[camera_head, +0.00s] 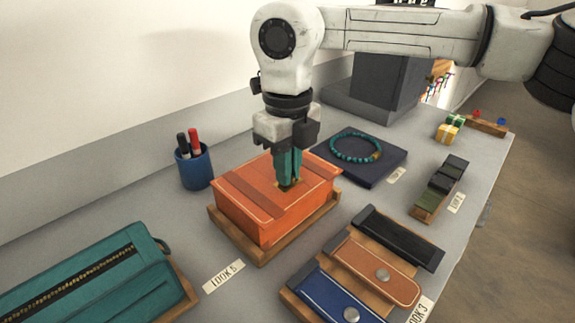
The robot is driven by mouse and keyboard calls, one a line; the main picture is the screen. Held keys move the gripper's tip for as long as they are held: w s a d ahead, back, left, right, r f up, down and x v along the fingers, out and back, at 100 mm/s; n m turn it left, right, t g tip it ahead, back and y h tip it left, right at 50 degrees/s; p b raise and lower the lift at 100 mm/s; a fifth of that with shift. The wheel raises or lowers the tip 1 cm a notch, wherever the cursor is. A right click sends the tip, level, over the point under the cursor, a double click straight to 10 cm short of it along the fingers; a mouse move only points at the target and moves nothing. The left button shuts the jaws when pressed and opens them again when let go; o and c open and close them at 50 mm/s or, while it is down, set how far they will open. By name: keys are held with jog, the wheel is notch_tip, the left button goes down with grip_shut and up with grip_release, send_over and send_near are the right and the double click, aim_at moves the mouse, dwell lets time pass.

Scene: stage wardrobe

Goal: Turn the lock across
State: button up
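An orange box (245,203) with darker bands across its lid sits on a wooden base (262,254) in the middle of the counter. A small brass-coloured piece (296,184), likely the lock, shows at the box's top near its front edge. My gripper (287,183) points straight down over it, its teal fingers close together with their tips at the brass piece. The fingers hide most of the lock. I cannot tell whether they grip it or how it is turned.
A blue cup (193,168) with pens stands behind left. A bead bracelet (343,149) lies on a dark pad behind right. A teal zipped pouch (90,275) is front left. A rack of leather straps (368,277) is front right.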

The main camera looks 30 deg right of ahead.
jog(key=o, duration=0.5)
jog(key=shift+c, duration=0.2)
notch_tip(320, 180, up, 11)
jog(key=shift+p, duration=0.3)
dwell(0.3)
